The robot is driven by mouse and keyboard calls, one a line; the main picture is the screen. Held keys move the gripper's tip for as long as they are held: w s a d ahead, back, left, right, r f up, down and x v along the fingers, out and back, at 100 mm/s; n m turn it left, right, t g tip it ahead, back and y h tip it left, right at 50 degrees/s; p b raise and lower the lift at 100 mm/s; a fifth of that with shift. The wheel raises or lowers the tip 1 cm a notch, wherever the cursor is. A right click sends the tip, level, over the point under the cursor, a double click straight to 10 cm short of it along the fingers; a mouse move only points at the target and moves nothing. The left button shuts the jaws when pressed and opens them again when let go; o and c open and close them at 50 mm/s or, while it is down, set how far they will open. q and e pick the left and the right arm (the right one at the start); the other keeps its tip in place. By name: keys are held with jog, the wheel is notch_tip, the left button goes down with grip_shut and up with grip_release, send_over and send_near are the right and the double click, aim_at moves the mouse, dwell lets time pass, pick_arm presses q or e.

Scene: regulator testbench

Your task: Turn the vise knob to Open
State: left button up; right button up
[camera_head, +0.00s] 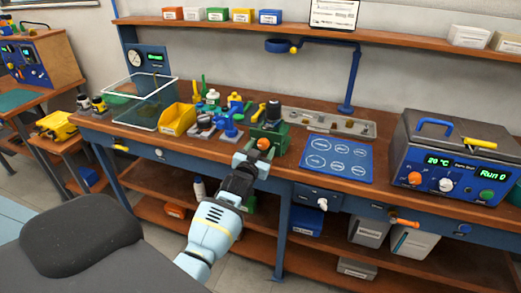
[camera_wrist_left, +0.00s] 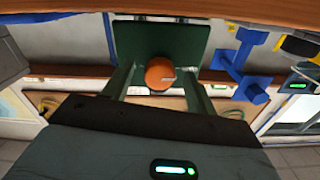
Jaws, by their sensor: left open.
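The green vise (camera_head: 270,132) stands at the front edge of the bench, with its round orange knob (camera_head: 263,144) facing me. My left gripper (camera_head: 256,153) is open, right in front of the knob. In the left wrist view the orange knob (camera_wrist_left: 160,73) shows between the two fingers, against the vise's dark green plate (camera_wrist_left: 172,40). I cannot tell whether the fingers touch the knob. No "Open" marking is readable on the vise. My right gripper is not in view.
A blue stand with valve-like parts (camera_head: 229,122) and a yellow bin (camera_head: 177,119) are left of the vise. A blue mat (camera_head: 337,157) and a metal tray (camera_head: 330,123) lie to the right. A bath unit (camera_head: 455,160) stands farther right.

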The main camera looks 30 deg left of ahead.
pick_arm(q)
jog(key=shift+s, duration=0.1)
jog(key=v, duration=0.7)
jog(key=shift+s, duration=0.3)
jog(key=shift+d, duration=0.1)
jog(key=s+d+f+m+g+h, duration=0.1)
jog(key=s+d+f, duration=0.5)
jog(key=s, duration=0.6)
jog(key=s+d+f+g+h, duration=0.3)
jog(key=s+d+f+g, duration=0.2)
jog(key=s+f, duration=0.4)
jog(key=s+d+f+m+g+h, duration=0.1)
jog(key=s+d+f, duration=0.6)
jog(key=s, duration=1)
jog(key=shift+f+m+g+h, duration=0.3)
jog(key=shift+f+g+h, duration=0.2)
jog(key=shift+f+g, duration=0.4)
jog(key=shift+s, duration=0.1)
